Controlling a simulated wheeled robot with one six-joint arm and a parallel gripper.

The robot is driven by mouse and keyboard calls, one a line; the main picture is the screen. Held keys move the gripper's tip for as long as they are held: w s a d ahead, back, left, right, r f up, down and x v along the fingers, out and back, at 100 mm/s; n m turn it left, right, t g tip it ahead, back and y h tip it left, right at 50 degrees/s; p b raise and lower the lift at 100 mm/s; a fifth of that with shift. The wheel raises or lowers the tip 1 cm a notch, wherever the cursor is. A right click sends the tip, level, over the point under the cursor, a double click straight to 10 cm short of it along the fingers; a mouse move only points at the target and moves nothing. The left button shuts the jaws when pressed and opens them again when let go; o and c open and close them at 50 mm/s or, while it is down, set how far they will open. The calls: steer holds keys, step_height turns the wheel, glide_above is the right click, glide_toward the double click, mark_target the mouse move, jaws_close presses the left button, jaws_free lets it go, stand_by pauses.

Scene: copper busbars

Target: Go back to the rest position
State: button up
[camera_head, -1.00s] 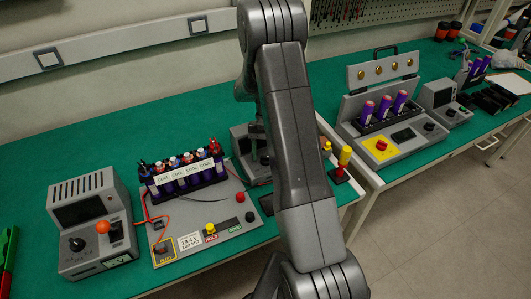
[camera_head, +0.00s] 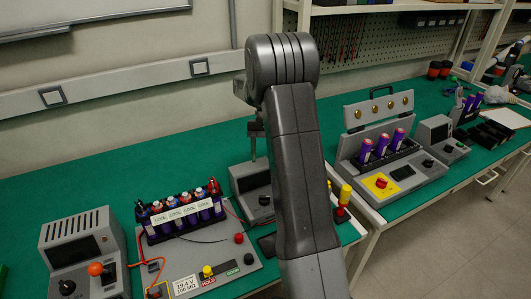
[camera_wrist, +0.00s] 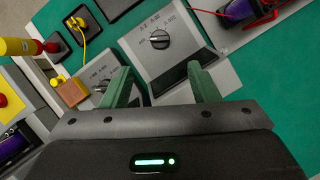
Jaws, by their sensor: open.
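My gripper (camera_wrist: 160,90) shows in the wrist view with its two green fingers apart and nothing between them. It hangs over the green bench, above grey boxes with dark knobs (camera_wrist: 160,40). In the head view my arm stands upright in the middle and hides most of the gripper. Part of the bench behind the arm is hidden too.
A grey unit with purple cells (camera_head: 182,220) stands left of my arm, beside a grey box with an orange knob (camera_head: 75,250). A grey case with purple cells (camera_head: 395,175) stands at the right. A yellow and red post (camera_head: 344,198) stands close to my arm.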

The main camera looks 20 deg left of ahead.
mark_target(264, 196)
steer(key=shift+w+r, duration=0.1)
steer(key=shift+r, duration=0.15)
steer(key=shift+f, duration=0.1)
stand_by(0.3)
steer(key=x, duration=1.3)
steer(key=shift+f+p, duration=0.3)
steer(key=shift+p, duration=0.05)
